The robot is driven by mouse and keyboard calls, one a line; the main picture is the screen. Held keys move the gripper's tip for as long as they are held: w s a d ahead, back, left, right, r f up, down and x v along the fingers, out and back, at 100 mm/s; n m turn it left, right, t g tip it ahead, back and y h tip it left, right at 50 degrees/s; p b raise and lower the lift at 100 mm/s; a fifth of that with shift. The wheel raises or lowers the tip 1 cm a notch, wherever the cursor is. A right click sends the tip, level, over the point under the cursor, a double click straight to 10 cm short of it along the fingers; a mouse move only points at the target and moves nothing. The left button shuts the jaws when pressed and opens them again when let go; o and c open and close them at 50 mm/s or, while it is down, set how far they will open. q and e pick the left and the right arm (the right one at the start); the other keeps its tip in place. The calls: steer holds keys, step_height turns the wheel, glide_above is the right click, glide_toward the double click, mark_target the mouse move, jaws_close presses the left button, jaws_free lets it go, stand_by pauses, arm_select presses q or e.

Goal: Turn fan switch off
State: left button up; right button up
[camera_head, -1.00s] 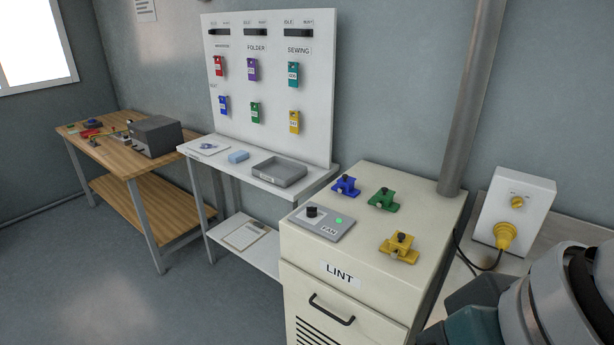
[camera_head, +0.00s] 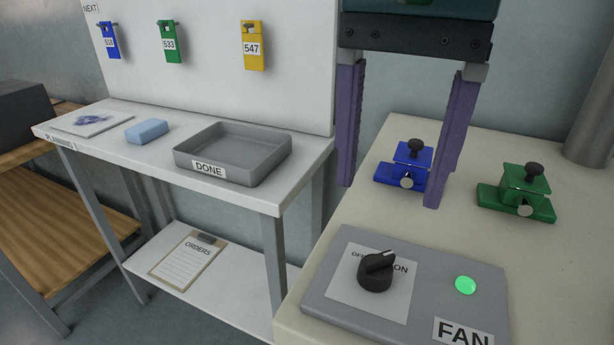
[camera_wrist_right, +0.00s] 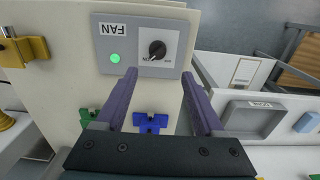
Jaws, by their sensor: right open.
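The fan switch is a black rotary knob (camera_head: 376,271) on a grey panel (camera_head: 330,301) labelled FAN, on top of the cream cabinet. Its white pointer line points up and right, toward the ON mark. A green light (camera_head: 465,285) beside it is lit. My right gripper (camera_head: 390,190) hangs open and empty above the cabinet, behind the panel in the head view. In the right wrist view the knob (camera_wrist_right: 157,49) lies beyond the open fingertips (camera_wrist_right: 159,75), roughly centred between them and apart from them. My left gripper is out of view.
Blue (camera_head: 405,168) and green (camera_head: 517,192) clamp-like fixtures stand on the cabinet near my right gripper; a yellow one (camera_wrist_right: 25,48) shows in the wrist view. A grey DONE tray (camera_head: 270,160) sits on the white table at left. A pipe (camera_head: 592,130) rises at right.

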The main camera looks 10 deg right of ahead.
mark_target(379, 258)
steer(key=f, duration=0.5)
steer(key=s+f+b, duration=0.1)
steer(key=f, duration=0.2)
steer(key=shift+d+f, duration=0.1)
steer(key=shift+f, duration=0.2)
steer(key=shift+w+f, duration=0.15)
steer(key=shift+f, duration=0.3)
steer(key=shift+c, duration=0.2)
jaws_close()
steer(key=shift+r, duration=0.1)
